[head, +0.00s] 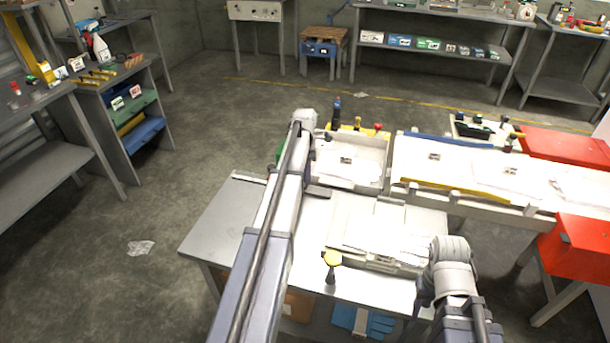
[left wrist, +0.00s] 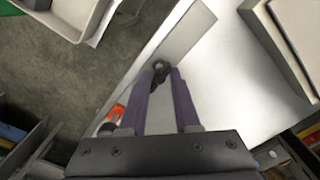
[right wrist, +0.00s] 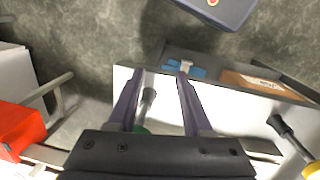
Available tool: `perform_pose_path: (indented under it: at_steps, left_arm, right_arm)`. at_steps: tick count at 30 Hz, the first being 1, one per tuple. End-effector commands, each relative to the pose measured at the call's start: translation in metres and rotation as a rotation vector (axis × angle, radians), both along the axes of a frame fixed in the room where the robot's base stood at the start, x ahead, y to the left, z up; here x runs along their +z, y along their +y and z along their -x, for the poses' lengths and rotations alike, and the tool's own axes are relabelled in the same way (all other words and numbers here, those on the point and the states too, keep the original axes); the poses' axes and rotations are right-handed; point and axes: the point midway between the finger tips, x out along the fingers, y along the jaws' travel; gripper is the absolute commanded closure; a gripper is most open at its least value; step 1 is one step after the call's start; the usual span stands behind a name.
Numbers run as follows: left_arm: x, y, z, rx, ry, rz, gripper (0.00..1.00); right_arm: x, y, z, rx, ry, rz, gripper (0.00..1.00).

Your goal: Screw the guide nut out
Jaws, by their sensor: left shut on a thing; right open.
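In the left wrist view my left gripper (left wrist: 161,74) is shut on a small dark ring-shaped part (left wrist: 161,65), at the edge of a grey metal strip. It may be the guide nut; I cannot tell for sure, nor whether it is threaded on anything. In the head view my left arm hides this gripper. My right gripper (right wrist: 161,73) is open. A dark-stemmed tool with a green end (right wrist: 147,100) shows between its fingers, but no finger visibly touches it.
The pale bench (head: 215,225) carries a tray with a flat plate (head: 385,230) and another tray (head: 350,165) behind. Red boxes (head: 580,250) stand at the right. Blue gloves (head: 375,322) lie below the bench. Open floor (head: 130,210) lies to the left.

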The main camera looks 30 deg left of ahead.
Motion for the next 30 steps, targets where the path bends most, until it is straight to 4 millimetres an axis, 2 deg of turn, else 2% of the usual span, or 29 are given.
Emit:
perform_pose_path:
  at_steps: [18, 19, 24, 30]
  left_arm:
    - [-0.0002, 0.0022, 0.0021, 0.046, 0.003, -0.002, 1.00]
    - [-0.0002, 0.0022, 0.0021, 0.046, 0.003, -0.002, 0.65]
    - [-0.0001, 0.0018, 0.0016, 0.043, 0.003, -0.002, 0.48]
    - [0.0001, 0.0012, 0.0008, 0.040, 0.001, -0.002, 0.48]
  right_arm:
    - [-0.0002, 0.0000, 0.0000, 0.000, 0.000, 0.000, 0.50]
    - [-0.0002, 0.0000, 0.0000, 0.000, 0.000, 0.000, 0.50]
    - [-0.0001, 0.0000, 0.0000, 0.000, 0.000, 0.000, 0.50]
    - [0.0001, 0.0000, 0.0000, 0.000, 0.000, 0.000, 0.50]
